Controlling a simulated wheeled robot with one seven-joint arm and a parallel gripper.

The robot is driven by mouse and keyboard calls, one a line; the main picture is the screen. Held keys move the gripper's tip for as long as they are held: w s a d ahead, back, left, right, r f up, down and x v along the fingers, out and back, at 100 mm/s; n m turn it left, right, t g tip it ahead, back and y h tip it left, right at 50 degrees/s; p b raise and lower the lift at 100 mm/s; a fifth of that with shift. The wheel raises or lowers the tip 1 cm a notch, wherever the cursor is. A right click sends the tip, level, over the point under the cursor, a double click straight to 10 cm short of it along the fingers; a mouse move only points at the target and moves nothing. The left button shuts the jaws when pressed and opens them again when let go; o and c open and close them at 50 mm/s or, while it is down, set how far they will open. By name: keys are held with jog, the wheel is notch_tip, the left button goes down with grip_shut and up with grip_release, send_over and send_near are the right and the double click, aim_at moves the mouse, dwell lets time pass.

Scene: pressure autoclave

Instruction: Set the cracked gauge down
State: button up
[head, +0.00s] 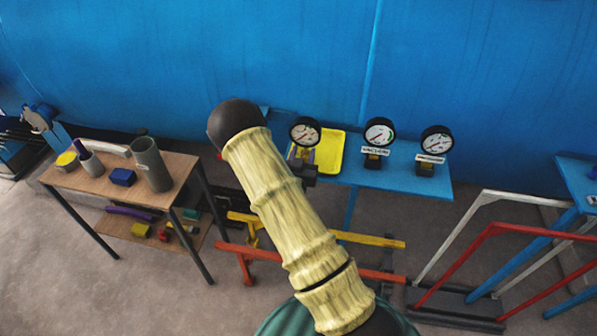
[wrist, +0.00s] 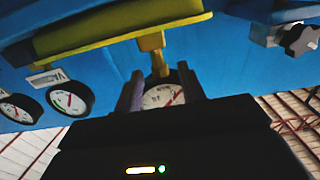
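The gauge (head: 305,131) in my gripper has a round white dial with a dark rim; any crack is too small to make out. In the head view it is upright at the left side of the yellow tray (head: 331,152). My gripper (wrist: 162,88) has a finger on each side of the gauge (wrist: 163,96) and appears shut on it. A brass stem (wrist: 151,45) runs from the gauge toward the yellow tray edge (wrist: 120,37) in the wrist view. I cannot tell whether the stem touches the tray. My arm hides part of the gripper in the head view.
A VACUUM gauge (head: 379,133) and another labelled gauge (head: 436,141) stand right of the tray on the blue shelf (head: 405,160). A wooden table (head: 90,181) with cups and blocks is left. Yellow and red rails (head: 372,240) stand below; a dark star knob (wrist: 300,40) shows in the wrist view.

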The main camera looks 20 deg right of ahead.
jog(key=b+v, duration=0.1)
jog(key=v, duration=0.5)
jog(key=shift+s+a+b, duration=0.2)
jog(key=shift+s+b, duration=0.1)
jog(key=shift+b, duration=0.1)
jog(key=s+a+r+n+g+y, duration=0.2)
jog(key=s+a+r+g+y, duration=0.1)
jog(key=s+a+g+y, duration=0.45)
jog(key=s+r+n+g+y, duration=0.1)
jog(key=s+r+n+g, duration=0.1)
jog(key=s, duration=0.3)
jog(key=s+a+r+n+g+y, duration=0.1)
jog(key=s+r+n+g, duration=0.1)
jog(key=s, duration=0.4)
jog(key=shift+a+r+n+g, duration=0.3)
jog(key=shift+n+g, duration=0.1)
jog(key=shift+g, duration=0.05)
jog(key=shift+s+y, duration=0.1)
jog(key=shift+y, duration=0.15)
